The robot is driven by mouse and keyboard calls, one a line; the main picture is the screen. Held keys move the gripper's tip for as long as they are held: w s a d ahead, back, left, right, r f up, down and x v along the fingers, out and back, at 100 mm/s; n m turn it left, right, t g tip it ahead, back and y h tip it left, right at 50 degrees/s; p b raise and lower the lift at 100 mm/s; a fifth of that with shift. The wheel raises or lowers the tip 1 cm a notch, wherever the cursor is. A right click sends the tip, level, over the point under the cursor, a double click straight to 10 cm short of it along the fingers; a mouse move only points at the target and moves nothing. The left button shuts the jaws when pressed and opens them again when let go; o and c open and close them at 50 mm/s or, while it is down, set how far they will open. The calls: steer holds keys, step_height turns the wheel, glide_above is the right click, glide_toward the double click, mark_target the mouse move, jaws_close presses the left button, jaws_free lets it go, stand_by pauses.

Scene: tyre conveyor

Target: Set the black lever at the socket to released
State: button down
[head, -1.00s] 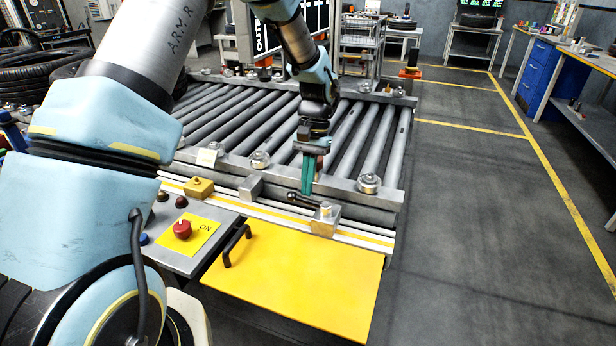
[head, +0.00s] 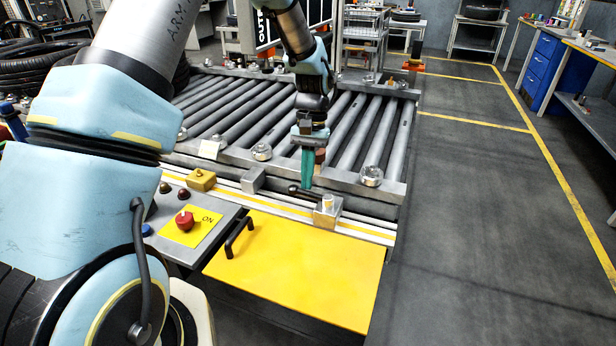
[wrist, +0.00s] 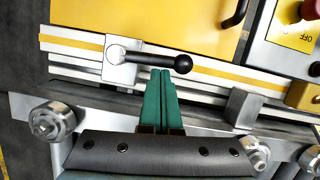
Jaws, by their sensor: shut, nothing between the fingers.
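The black lever (wrist: 150,57) has a round knob and a short bar. It reaches from a pale metal pin on the socket block (wrist: 121,72), along the conveyor's front rail. In the head view the lever (head: 294,189) points left from the socket block (head: 327,212), which stands above the yellow panel. My gripper (wrist: 161,72) is shut and empty, its teal fingers together. Its tips are right beside the lever's bar, between pin and knob, on the roller side; I cannot tell whether they touch. In the head view my gripper (head: 306,187) points down and partly covers the lever.
The roller conveyor (head: 235,125) lies behind the rail. A plain metal block (head: 252,181) and a yellow block (head: 201,180) stand left along the rail. The control box with a red knob (head: 184,220) and a black handle (head: 239,238) are nearer. Open floor lies right.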

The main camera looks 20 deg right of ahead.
steer(key=a+n, duration=0.1)
steer(key=s+n, duration=0.1)
steer(key=n, duration=0.1)
steer(key=shift+s+a+n+h, duration=0.15)
steer(key=shift+a+n+h, duration=0.15)
steer(key=shift+a+h, duration=0.1)
steer(key=n, duration=0.1)
steer(key=s+a+n+h, duration=0.1)
steer(key=shift+s+n+g, duration=0.1)
steer(key=shift+n+g, duration=0.2)
steer(key=shift+s+a+n+h+p, duration=0.15)
steer(key=shift+s+n+h, duration=0.15)
steer(key=shift+s+n, duration=0.55)
steer(key=shift+s+a+n+h+p, duration=0.15)
steer(key=shift+s+n+h, duration=0.15)
steer(key=shift+n, duration=1.05)
steer(key=shift+s+n+h+p, duration=0.15)
steer(key=shift+s+n+h, duration=0.15)
steer(key=shift+s+n, duration=0.55)
steer(key=shift+w+n, duration=0.25)
steer(key=shift+n, duration=0.1)
steer(key=p+v, duration=0.8)
steer(key=v, duration=0.2)
steer(key=shift+p, duration=0.35)
steer(key=shift+s, duration=0.1)
